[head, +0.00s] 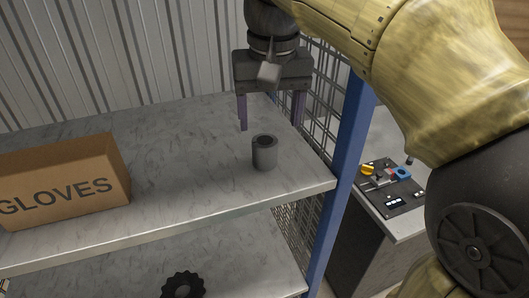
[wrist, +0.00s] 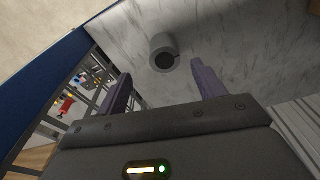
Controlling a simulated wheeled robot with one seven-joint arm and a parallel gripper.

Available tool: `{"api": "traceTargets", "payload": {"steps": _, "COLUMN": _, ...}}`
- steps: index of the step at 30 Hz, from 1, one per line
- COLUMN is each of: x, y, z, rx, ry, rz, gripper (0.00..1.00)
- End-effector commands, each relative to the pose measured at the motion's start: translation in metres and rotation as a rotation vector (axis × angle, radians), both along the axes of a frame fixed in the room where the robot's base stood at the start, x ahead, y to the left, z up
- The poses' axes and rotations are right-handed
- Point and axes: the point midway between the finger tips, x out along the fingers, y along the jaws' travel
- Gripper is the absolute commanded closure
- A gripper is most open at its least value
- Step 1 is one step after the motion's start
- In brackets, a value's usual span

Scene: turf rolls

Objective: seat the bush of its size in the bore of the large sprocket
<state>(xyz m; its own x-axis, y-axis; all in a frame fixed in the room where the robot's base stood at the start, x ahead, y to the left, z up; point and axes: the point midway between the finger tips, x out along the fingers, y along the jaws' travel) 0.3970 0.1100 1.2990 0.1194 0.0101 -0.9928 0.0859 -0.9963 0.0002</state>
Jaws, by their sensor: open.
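A grey hollow bush (head: 264,153) stands upright on the upper shelf, near its right end. It also shows in the wrist view (wrist: 163,46), beyond the fingertips and between their lines. My gripper (head: 270,124) hangs over the shelf just behind the bush, with its two purple fingers apart and nothing between them. The fingers also show in the wrist view (wrist: 160,72). A dark toothed sprocket (head: 183,287) lies on the lower shelf, cut off by the bottom edge of the head view; whether it is the large one I cannot tell.
A cardboard box marked GLOVES (head: 65,180) stands on the upper shelf (head: 190,150) at left. A blue post (head: 343,175) and wire mesh (head: 325,70) bound the right end. A bench with a control panel (head: 392,187) stands beyond. The shelf between box and bush is clear.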

Motion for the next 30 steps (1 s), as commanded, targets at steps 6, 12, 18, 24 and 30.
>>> {"api": "traceTargets", "payload": {"steps": 6, "x": 0.000, "y": -0.001, "z": 0.000, "rx": 0.000, "ry": -0.001, "rz": -0.002, "gripper": 0.31}}
{"api": "traceTargets", "payload": {"steps": 12, "x": 0.003, "y": 0.003, "z": -0.015, "rx": -0.001, "ry": 0.002, "rz": -0.001, "gripper": 0.31}}
{"api": "traceTargets", "payload": {"steps": 18, "x": 0.008, "y": 0.007, "z": -0.044, "rx": -0.001, "ry": 0.002, "rz": -0.002, "gripper": 0.31}}
{"api": "traceTargets", "payload": {"steps": 24, "x": 0.009, "y": 0.007, "z": -0.051, "rx": 0.000, "ry": 0.000, "rz": -0.002, "gripper": 0.31}}
{"api": "traceTargets", "payload": {"steps": 30, "x": 0.009, "y": 0.007, "z": -0.051, "rx": 0.000, "ry": 0.000, "rz": -0.002, "gripper": 0.31}}
